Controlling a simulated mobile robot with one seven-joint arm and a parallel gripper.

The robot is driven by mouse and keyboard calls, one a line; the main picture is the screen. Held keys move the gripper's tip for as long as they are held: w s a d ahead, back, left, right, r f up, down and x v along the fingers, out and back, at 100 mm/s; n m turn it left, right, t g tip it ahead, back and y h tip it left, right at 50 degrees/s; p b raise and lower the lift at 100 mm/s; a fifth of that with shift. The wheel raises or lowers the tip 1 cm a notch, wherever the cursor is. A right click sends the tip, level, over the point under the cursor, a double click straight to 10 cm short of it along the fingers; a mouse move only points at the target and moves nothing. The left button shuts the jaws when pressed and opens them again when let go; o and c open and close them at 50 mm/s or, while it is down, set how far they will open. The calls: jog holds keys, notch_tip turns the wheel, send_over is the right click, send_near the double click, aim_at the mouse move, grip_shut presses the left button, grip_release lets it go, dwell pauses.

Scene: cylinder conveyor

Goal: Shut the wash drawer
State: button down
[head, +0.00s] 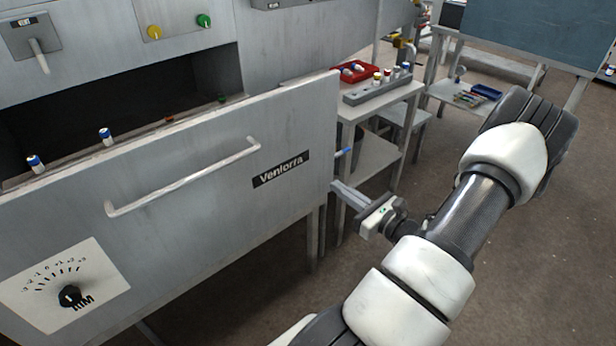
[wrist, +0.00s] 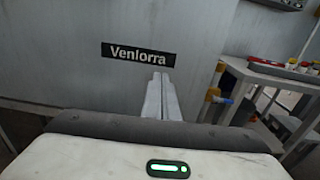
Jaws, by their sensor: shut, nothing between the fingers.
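The wash drawer (head: 215,205) is a large grey metal front with a long bar handle (head: 185,178) and a black "Venlorra" label (head: 281,169). It stands out from the cabinet, with a dark open space behind its top edge. In the wrist view the drawer front (wrist: 60,65) fills the left and middle. My gripper (head: 338,188) is at the front's right edge, right of the label. In the wrist view its fingers (wrist: 161,80) are together and empty, pointing at the front just below the label. I cannot tell whether they touch it.
Blue-capped cylinders (head: 106,136) stand behind the drawer's top edge. A dial plate (head: 64,286) is low on the front. A side table (head: 398,97) with a grey rack (head: 377,89) and a red tray (head: 356,72) stands to the right. The brown floor (head: 520,250) at right is clear.

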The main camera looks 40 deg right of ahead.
aim_at(300, 160)
jog(key=w+b, duration=0.1)
jog(key=w, duration=0.5)
jog(key=w+b, duration=0.1)
jog(key=w, duration=0.6)
jog(key=shift+f+b, duration=0.2)
jog(key=shift+b, duration=0.15)
jog(key=shift+w, duration=0.35)
